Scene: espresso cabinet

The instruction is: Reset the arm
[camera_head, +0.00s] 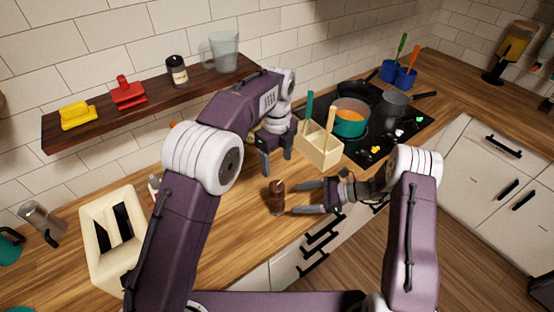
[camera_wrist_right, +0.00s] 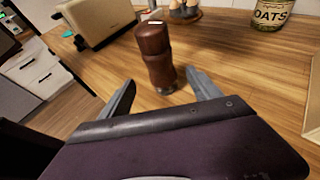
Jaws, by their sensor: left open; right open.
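My left gripper (camera_head: 276,158) is open and empty, pointing down over the counter behind the brown pepper mill. Its arm crosses the middle of the head view. My right gripper (camera_head: 297,197) is open and low over the counter's front part, fingers pointing left. The brown pepper mill (camera_head: 276,198) stands upright just ahead of the right fingertips. In the right wrist view, the pepper mill (camera_wrist_right: 155,58) stands beyond and between the spread fingers (camera_wrist_right: 160,82), and I see no grip on it.
A cream utensil holder (camera_head: 318,150) stands right of the left gripper, before the stove with an orange-filled pot (camera_head: 350,115). A cream toaster (camera_head: 105,240) stands left. The wooden shelf (camera_head: 150,105) hangs behind. A jar labelled OATS (camera_wrist_right: 271,14) shows in the wrist view.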

